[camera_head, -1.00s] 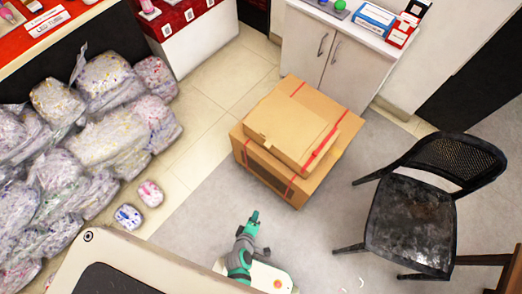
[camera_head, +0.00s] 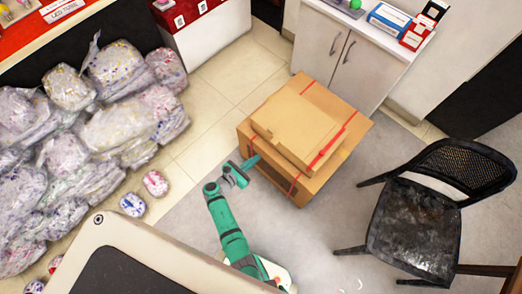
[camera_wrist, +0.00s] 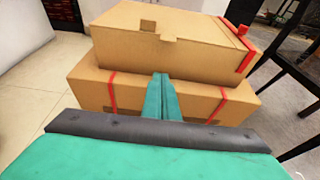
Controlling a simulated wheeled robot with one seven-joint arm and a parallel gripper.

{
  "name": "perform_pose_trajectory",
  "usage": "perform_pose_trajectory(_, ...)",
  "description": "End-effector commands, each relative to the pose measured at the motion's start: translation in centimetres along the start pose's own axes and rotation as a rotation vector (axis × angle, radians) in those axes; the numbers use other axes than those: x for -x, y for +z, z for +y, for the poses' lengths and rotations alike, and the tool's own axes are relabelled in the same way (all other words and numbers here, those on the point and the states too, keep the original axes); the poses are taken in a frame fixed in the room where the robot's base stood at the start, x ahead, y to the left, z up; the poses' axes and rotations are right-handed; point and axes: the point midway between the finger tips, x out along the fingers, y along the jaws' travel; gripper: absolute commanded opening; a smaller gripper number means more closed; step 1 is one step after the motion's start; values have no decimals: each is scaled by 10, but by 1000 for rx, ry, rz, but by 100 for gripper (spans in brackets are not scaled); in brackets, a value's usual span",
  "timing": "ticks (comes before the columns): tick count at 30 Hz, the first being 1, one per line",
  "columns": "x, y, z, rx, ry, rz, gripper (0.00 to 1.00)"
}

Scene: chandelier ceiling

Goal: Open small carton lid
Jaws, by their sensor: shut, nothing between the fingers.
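The small carton (camera_head: 297,124) lies flat on a larger cardboard box (camera_head: 346,136) with red straps. Its lid is down. In the wrist view the small carton (camera_wrist: 178,52) shows a tab and notch at the middle of its near upper edge, and a red strip on its right end. The larger box (camera_wrist: 86,88) is below it. My gripper (camera_head: 250,163) is at the near left side of the stack, low beside the carton. In the wrist view my gripper (camera_wrist: 161,78) has its fingers together and empty, in front of the carton's near face. Whether they touch it is unclear.
A black chair (camera_head: 418,215) stands to the right of the boxes. A white cabinet (camera_head: 345,55) is behind them. Filled plastic bags (camera_head: 115,125) are piled at the left. Grey floor (camera_head: 300,235) is clear in front of the boxes.

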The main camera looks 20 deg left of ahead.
Motion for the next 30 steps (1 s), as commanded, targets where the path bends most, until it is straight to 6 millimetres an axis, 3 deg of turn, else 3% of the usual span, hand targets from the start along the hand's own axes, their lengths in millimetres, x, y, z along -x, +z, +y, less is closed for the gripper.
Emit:
perform_pose_trajectory(9, -51, 0, 0, -1, 0, 2, 0)
perform_pose_trajectory(18, -85, 0, -3, -4, -5, 3, 0)
perform_pose_trajectory(22, -96, 0, -3, -6, -5, 3, 0)
perform_pose_trajectory(30, -87, 13, -2, -7, 0, 4, 0)
